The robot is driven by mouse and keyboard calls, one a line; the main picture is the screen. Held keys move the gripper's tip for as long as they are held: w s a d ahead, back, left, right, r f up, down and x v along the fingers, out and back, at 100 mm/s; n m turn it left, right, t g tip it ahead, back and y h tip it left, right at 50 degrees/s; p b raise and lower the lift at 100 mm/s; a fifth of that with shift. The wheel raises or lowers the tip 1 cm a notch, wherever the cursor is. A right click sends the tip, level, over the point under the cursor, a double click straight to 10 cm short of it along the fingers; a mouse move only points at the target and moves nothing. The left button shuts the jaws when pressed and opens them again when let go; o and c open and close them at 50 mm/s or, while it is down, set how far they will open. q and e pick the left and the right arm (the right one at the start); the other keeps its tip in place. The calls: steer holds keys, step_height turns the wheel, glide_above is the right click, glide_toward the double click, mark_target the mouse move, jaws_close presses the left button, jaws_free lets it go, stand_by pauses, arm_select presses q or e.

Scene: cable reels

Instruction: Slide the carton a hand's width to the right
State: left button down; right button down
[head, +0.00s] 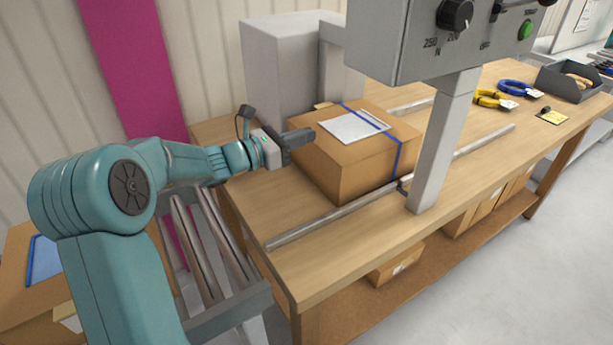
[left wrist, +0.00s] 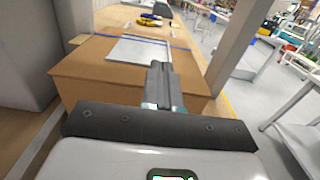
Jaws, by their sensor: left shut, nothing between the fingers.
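A brown cardboard carton (head: 350,168) sits upright on the wooden workbench, with a blue strap and a white label on its top. My left gripper (head: 305,136) is shut and empty at the carton's left side, near its top edge. I cannot tell from the head view whether the fingers touch the carton. In the left wrist view the carton (left wrist: 95,84) lies straight ahead, and the shut fingers (left wrist: 158,72) overlap its near face and top, hiding part of them. My right gripper is not in view.
A grey post (head: 445,140) with a control panel stands at the carton's right front. Metal rails (head: 330,215) run along the bench (head: 310,268) before and behind it. A grey cabinet (head: 285,65) stands behind.

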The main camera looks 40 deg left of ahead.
mark_target(318, 170)
arm_select(q)
step_height(318, 170, down, 12)
steer(key=shift+w+r+b, duration=0.1)
steer(key=shift+r+b, duration=0.1)
steer(key=shift+b, duration=0.5)
steer(key=shift+w+d+r, duration=0.1)
steer(key=shift+w+r, duration=0.1)
steer(key=shift+w, duration=0.3)
steer(key=b+x, duration=0.1)
steer(key=x, duration=0.8)
steer(key=shift+w+f+b, duration=0.1)
steer(key=shift+w+b, duration=0.05)
steer(key=shift+b, duration=0.2)
steer(key=v, duration=1.6)
